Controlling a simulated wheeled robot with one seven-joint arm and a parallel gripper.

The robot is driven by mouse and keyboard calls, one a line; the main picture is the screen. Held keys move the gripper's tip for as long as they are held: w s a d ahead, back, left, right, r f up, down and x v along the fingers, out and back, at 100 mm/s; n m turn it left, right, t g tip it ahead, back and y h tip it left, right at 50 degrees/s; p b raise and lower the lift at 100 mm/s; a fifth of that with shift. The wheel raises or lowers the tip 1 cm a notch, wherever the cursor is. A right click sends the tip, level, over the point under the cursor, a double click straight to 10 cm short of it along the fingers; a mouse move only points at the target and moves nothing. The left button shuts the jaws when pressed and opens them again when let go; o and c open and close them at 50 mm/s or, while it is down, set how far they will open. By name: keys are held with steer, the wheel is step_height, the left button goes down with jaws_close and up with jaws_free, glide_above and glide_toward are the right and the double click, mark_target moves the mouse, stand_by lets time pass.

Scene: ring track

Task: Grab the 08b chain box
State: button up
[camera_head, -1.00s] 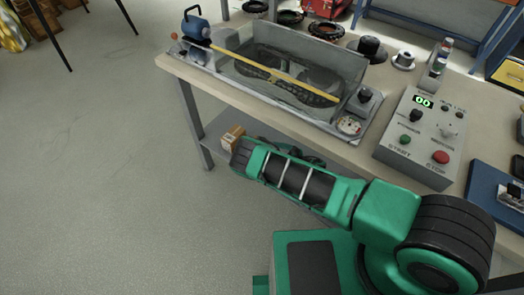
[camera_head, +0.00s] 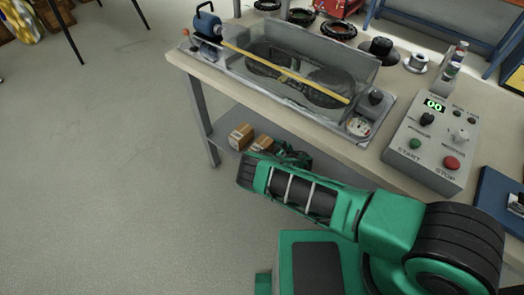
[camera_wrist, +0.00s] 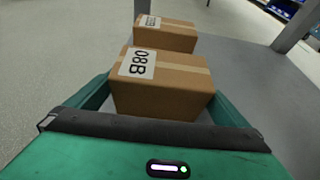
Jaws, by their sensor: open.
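The 08B chain box is a brown cardboard carton with a white "08B" label (camera_wrist: 165,85), large in the wrist view. My open gripper (camera_wrist: 160,92) has one green finger on each side of this box. I cannot tell whether the fingers touch it. The box's lower near part is hidden behind my gripper body. In the head view, two cartons sit on the shelf under the workbench; the right one (camera_head: 264,144) is beside my gripper (camera_head: 286,151), partly behind my arm.
A second labelled carton (camera_wrist: 165,36) stands just behind the 08B box. The workbench (camera_head: 330,143) overhangs the lower shelf (camera_head: 222,128), and its leg (camera_head: 202,120) stands at the left. A control box (camera_head: 432,150) and a clear-covered chain rig (camera_head: 300,75) are on top. Floor at left is clear.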

steer(key=shift+w+a+f, duration=0.15)
steer(key=shift+w+a, duration=0.05)
steer(key=shift+a, duration=0.05)
steer(key=shift+c, duration=0.6)
steer(key=c, duration=1.4)
